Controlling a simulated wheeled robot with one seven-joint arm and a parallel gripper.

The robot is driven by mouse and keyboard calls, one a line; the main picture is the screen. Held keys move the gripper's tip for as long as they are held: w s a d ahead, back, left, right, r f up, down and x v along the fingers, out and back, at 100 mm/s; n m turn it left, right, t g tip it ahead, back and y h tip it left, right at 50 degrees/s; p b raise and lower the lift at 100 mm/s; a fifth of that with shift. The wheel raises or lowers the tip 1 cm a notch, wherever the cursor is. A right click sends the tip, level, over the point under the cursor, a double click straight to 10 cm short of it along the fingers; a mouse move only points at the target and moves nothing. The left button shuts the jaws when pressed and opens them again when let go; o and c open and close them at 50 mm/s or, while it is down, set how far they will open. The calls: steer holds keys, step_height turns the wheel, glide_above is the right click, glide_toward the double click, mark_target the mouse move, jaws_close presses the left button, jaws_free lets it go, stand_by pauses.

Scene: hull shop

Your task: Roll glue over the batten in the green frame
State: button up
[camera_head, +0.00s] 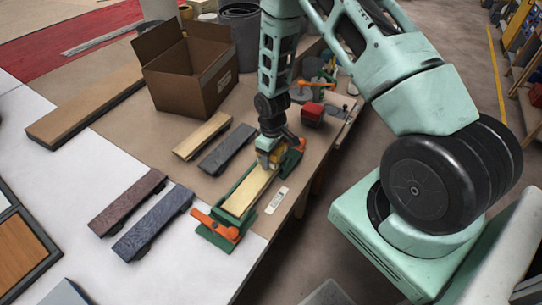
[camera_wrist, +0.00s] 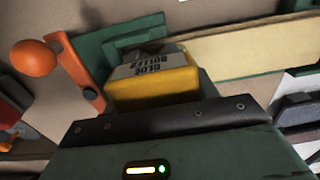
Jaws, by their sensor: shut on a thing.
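A pale wooden batten (camera_head: 248,192) lies in the green frame (camera_head: 211,235) on the bench. The frame has orange clamp levers at its near end (camera_head: 216,223) and far end. My gripper (camera_head: 269,143) points down over the frame's far end. It is shut on the yellow glue roller (camera_head: 266,160). In the wrist view the glue roller (camera_wrist: 152,86) shows a grey printed label, with the batten (camera_wrist: 245,48), green frame (camera_wrist: 92,50) and an orange lever (camera_wrist: 76,72) behind it. I cannot tell whether the roller touches the batten.
A pale batten (camera_head: 202,136) and a dark grey one (camera_head: 228,150) lie left of the frame. A reddish-brown (camera_head: 127,201) and a blue-grey one (camera_head: 153,221) lie nearer. An open cardboard box (camera_head: 190,82) stands behind. A white label (camera_head: 277,200) lies by the bench's right edge.

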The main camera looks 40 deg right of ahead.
steer(key=shift+w+d+r+p, duration=0.2)
steer(key=shift+w+d+r, duration=0.1)
steer(key=shift+d, duration=0.15)
steer(key=shift+w+d+r+p, duration=0.2)
steer(key=shift+d+r, duration=0.1)
steer(key=shift+d, duration=0.15)
step_height(320, 180, up, 2)
steer(key=shift+d+p, duration=0.15)
steer(key=shift+p, duration=0.55)
steer(key=shift+o, duration=0.2)
steer(key=r+p, duration=0.3)
steer(key=r, duration=0.1)
steer(key=shift+s+a, duration=0.25)
steer(key=shift+a, duration=0.05)
steer(key=shift+f, duration=0.15)
steer(key=shift+a, duration=0.25)
steer(key=shift+s+a, duration=0.15)
steer(key=shift+a, duration=0.1)
steer(key=s+a, duration=0.3)
steer(key=a, duration=0.6)
steer(key=s+a+r, duration=0.1)
steer(key=s+a, duration=0.3)
steer(key=a, duration=0.5)
steer(key=shift+a, duration=0.2)
